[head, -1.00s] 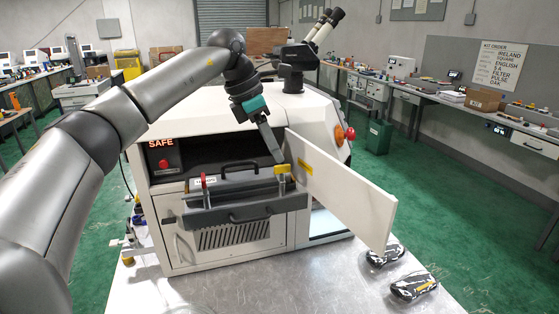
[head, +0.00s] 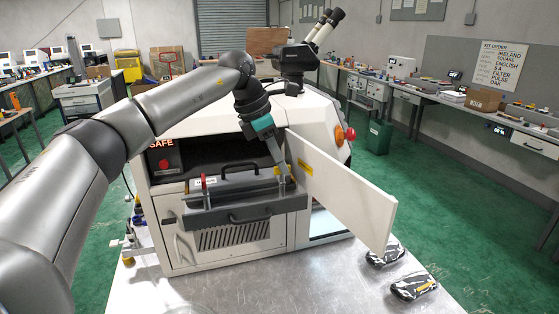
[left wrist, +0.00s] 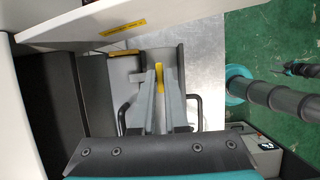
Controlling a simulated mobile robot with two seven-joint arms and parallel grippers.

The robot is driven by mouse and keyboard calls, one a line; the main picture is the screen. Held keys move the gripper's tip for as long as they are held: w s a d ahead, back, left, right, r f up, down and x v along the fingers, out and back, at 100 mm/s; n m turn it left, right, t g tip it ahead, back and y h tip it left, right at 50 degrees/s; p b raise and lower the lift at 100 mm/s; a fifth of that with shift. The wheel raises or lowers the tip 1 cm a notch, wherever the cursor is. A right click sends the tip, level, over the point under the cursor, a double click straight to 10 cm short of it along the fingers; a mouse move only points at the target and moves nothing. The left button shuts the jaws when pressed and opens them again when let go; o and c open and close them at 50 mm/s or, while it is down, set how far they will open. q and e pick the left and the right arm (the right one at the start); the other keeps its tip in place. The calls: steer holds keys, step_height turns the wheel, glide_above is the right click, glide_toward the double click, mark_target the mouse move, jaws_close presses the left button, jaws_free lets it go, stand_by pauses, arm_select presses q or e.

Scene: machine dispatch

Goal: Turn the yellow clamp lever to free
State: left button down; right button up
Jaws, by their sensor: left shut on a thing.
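The yellow clamp lever (left wrist: 160,78) shows as a narrow yellow strip between my left fingers in the left wrist view. My left gripper (head: 285,181) is at the right end of the grey drawer front (head: 250,208) on the white machine (head: 215,238). In the left wrist view its fingers (left wrist: 162,98) are shut on the lever. In the head view the fingers hide most of the lever, so its angle is hard to tell. A red lever (head: 204,187) stands upright at the left end of the drawer front.
An open white door panel (head: 345,195) stands close to the right of my left gripper. A black handle (head: 249,217) sticks out from the drawer front. Two black-and-white patterned objects (head: 385,253) (head: 414,286) lie on the metal table (head: 320,275). A sign reads SAFE (head: 161,143).

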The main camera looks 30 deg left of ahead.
stand_by(0.6)
arm_select(q)
steer(key=n+y, duration=0.1)
steer(key=n, duration=0.2)
steer(key=shift+d+n+t, duration=0.1)
steer(key=shift+n+t, duration=0.2)
steer(key=shift+t, duration=0.1)
steer(key=n+y, duration=0.1)
steer(key=n, duration=0.1)
steer(key=n+y, duration=0.1)
steer(key=n, duration=0.2)
steer(key=shift+d+n, duration=0.2)
steer(key=shift+n, duration=0.1)
steer(key=n+y, duration=0.2)
steer(key=n, duration=0.2)
steer(key=shift+d, duration=0.1)
steer(key=shift+w+n+g+y, duration=0.1)
steer(key=shift+n+g+y, duration=0.25)
steer(key=shift+n, duration=0.85)
steer(key=shift+n+g+y, duration=0.25)
steer(key=shift+n+y, duration=0.1)
steer(key=shift+n, duration=0.85)
steer(key=c, duration=0.9)
jaws_free()
steer(key=shift+c, duration=0.2)
